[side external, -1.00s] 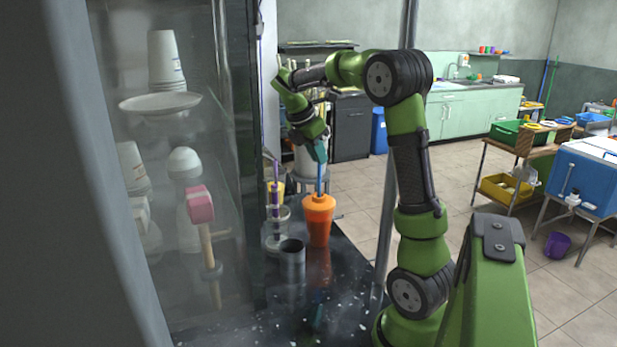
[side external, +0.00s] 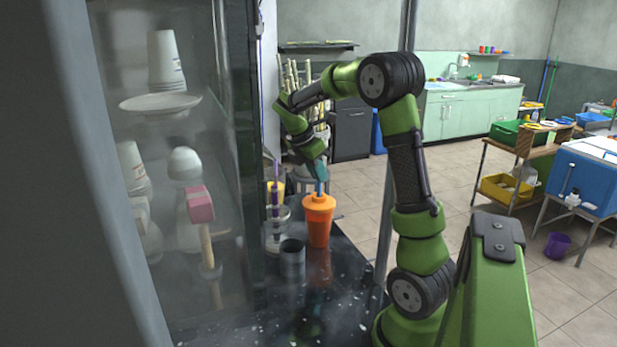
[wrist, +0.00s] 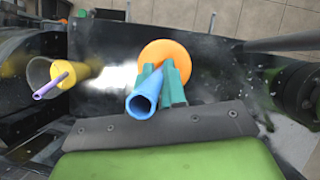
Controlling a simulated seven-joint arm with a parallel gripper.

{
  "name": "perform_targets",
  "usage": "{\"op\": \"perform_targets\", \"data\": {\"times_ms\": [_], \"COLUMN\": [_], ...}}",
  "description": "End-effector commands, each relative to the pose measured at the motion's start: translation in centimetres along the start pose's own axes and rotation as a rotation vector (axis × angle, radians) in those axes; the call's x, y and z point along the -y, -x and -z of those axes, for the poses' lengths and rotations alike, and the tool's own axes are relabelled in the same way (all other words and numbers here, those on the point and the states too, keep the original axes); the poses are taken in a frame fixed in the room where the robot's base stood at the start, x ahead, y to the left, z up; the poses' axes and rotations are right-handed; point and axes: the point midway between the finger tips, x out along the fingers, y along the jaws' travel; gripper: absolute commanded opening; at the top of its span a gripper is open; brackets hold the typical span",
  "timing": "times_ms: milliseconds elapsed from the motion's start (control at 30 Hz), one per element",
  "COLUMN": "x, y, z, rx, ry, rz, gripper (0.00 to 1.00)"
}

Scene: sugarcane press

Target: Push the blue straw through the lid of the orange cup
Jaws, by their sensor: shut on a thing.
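The orange cup (side external: 318,222) stands upright on the dark counter, with its orange lid on top. It also shows from above in the wrist view (wrist: 168,54). The blue straw (side external: 320,187) stands roughly upright at the middle of the lid, and only a short piece shows between lid and gripper. In the wrist view the straw's open top (wrist: 138,104) points toward the camera. My gripper (wrist: 163,86) is shut on the straw, with teal fingers on both sides of it. In the side view my gripper (side external: 319,170) is just above the lid. The straw's lower end is hidden.
A yellow cup with a purple straw (wrist: 48,90) stands left of the orange cup. A clear holder (side external: 277,222) and a dark metal cup (side external: 292,258) are beside it. A glass cabinet (side external: 185,200) closes off the left. The front counter (side external: 310,315) is mostly clear.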

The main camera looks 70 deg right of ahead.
Motion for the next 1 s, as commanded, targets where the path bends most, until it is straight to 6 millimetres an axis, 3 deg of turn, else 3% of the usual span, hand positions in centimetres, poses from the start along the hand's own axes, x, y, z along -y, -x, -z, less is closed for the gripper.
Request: {"op": "perform_targets", "data": {"times_ms": [633, 1000], "x": [0.1, 0.0], "y": [-2.9, -3.2], "z": [1.4, 1.6], "rx": [-0.001, -0.001], "ry": [0.001, 0.0], "rz": [0.002, 0.0], "gripper": [0.0, 0.0]}}
